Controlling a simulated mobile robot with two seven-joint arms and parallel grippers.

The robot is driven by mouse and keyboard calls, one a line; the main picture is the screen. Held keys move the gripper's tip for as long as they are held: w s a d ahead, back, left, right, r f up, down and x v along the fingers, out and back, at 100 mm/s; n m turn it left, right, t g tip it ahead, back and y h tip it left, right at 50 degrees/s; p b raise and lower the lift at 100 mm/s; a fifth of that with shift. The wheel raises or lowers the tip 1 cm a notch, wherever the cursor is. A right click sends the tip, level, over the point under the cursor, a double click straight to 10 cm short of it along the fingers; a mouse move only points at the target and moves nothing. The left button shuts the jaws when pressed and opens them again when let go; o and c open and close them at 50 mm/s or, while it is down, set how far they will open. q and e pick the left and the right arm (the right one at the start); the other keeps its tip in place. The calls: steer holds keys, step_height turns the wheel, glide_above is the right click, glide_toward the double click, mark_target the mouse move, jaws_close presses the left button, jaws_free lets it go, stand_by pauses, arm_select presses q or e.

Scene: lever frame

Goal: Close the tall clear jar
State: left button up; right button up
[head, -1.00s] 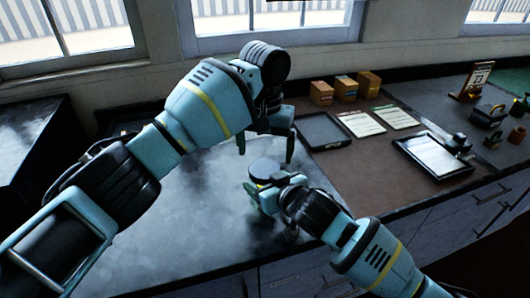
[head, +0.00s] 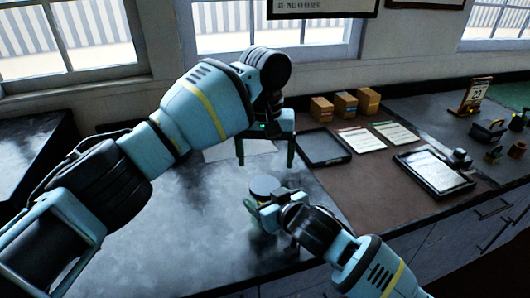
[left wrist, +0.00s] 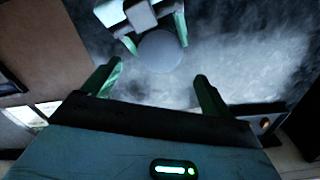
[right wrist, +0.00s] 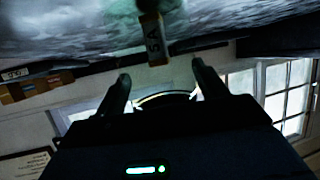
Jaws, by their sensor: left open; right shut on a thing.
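The tall clear jar (head: 268,222) stands on the dark counter, mostly hidden by my right gripper. A round grey lid (head: 264,186) is at its top; it shows as a disc in the left wrist view (left wrist: 160,52). I cannot tell whether it is fully seated. My right gripper (head: 262,203) is shut on the jar from the side. In the right wrist view a tag marked 5A (right wrist: 154,40) hangs by the greenish glass between the fingers (right wrist: 161,78). My left gripper (head: 266,162) is open and empty, pointing down above the lid and apart from it.
A dark tray (head: 324,147), printed sheets (head: 362,139) and a tablet-like frame (head: 435,171) lie on the brown mat to the right. Small boxes (head: 345,103) stand behind. The counter left of the jar (head: 190,215) is clear.

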mark_target(266, 185)
arm_select(q)
steer(key=shift+f, duration=3.6)
steer(key=c, duration=1)
steer(key=shift+m, duration=1.8)
steer(key=o, duration=1.1)
steer(key=shift+s, duration=0.1)
steer(key=shift+d, duration=0.1)
